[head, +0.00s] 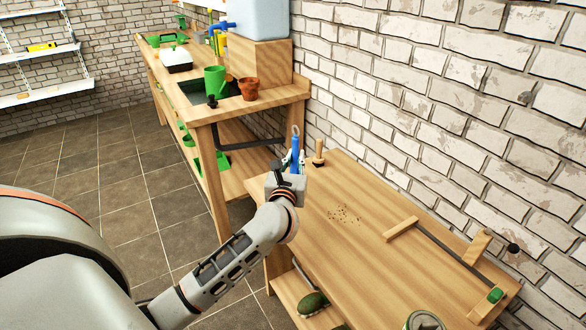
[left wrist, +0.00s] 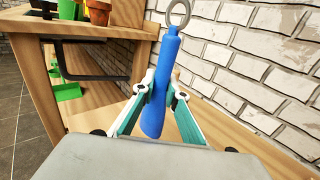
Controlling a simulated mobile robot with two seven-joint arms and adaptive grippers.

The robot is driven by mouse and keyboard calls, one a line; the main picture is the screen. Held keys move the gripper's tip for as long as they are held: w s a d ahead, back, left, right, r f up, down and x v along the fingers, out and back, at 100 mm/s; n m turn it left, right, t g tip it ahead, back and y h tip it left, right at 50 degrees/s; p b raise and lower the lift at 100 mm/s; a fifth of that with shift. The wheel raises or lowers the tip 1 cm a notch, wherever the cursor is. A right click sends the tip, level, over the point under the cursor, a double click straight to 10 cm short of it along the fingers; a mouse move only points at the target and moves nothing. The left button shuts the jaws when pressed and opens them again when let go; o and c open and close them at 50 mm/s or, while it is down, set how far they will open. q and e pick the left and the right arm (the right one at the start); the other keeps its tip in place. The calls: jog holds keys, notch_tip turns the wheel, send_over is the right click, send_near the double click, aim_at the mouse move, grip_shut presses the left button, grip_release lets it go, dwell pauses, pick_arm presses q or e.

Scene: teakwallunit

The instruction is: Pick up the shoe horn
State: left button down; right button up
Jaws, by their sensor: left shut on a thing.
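The blue shoe horn (head: 295,145) stands roughly upright, with a metal ring at its top end. It also shows in the left wrist view (left wrist: 161,80), tilted slightly to the right. My left gripper (head: 294,163) is shut on it, with one finger on each side of its blue body, as the left wrist view (left wrist: 156,96) shows. The gripper is at the far left end of the near wooden bench. I cannot tell whether the shoe horn's lower end touches the bench top. My right gripper is not in view.
The near wooden bench top (head: 350,245) is mostly clear, with dark crumbs (head: 344,215) and a wooden-handled tool (head: 319,152) close by. A brick wall (head: 440,110) runs along the right.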

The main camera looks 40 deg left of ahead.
pick_arm(q)
notch_tip(320, 180, up, 14)
jog(key=p, duration=0.3)
jog(key=shift+r, duration=0.15)
jog(key=shift+r+p, duration=0.35)
jog(key=shift+r, duration=0.1)
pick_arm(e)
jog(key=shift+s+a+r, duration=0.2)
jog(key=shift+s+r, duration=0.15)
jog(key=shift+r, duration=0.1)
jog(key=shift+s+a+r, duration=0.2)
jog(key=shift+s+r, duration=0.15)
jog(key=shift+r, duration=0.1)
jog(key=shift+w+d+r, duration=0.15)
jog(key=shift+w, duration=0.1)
